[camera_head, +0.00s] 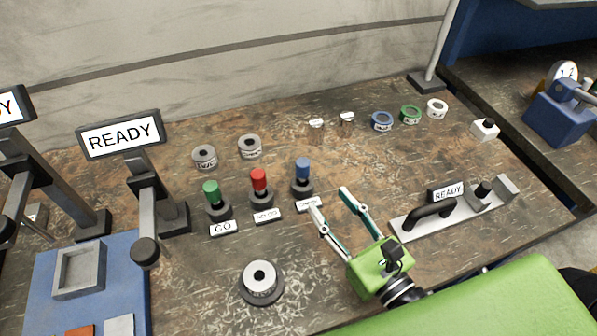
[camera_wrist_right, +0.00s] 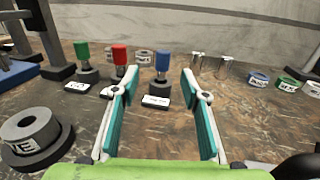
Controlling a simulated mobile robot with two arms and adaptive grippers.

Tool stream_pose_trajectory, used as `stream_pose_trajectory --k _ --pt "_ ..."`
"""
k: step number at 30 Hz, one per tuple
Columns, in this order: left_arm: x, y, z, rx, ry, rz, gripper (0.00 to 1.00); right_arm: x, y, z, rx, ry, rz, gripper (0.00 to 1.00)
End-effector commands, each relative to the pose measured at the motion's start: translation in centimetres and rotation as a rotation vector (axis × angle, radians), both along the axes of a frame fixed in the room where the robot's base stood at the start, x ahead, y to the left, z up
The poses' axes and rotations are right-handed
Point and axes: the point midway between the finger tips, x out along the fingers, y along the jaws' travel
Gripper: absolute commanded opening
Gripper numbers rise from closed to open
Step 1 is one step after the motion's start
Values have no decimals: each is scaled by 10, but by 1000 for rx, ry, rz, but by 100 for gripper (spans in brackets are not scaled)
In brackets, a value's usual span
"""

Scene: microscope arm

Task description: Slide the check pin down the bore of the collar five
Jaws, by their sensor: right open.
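A blue-headed pin (camera_head: 303,168), likely the check pin, stands upright in a dark round holder behind a small white label (camera_head: 308,204) too small to read. In the right wrist view the blue-headed pin (camera_wrist_right: 162,60) shows between the fingers, beyond their tips. A grey collar (camera_head: 261,276) on a dark round base sits at the table's front; its lettering, partly cut off in the right wrist view (camera_wrist_right: 30,130), looks like FIVE. Its bore faces up and looks empty. My right gripper (camera_head: 329,198) is open and empty, right of the collar and short of the blue pin. My left gripper is not in view.
Green (camera_head: 211,187) and red (camera_head: 258,179) pins stand left of the blue one. Two grey collars (camera_head: 205,155) (camera_head: 249,146) lie behind. A READY gauge (camera_head: 450,210) stands at right, a READY display (camera_head: 121,133) at left. Several coloured rings line the back.

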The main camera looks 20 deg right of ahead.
Motion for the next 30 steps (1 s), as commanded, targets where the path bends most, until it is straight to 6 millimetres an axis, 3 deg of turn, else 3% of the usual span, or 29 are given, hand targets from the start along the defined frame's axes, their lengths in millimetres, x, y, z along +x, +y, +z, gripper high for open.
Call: stream_pose_trajectory --k 11,23,30 --pt "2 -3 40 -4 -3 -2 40 55 13 7 -3 -3 3 41" --pt "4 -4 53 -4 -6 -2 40 87 19 3 -3 -2 1 41" --pt "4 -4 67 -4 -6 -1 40 120 21 3 -3 -2 1 41"
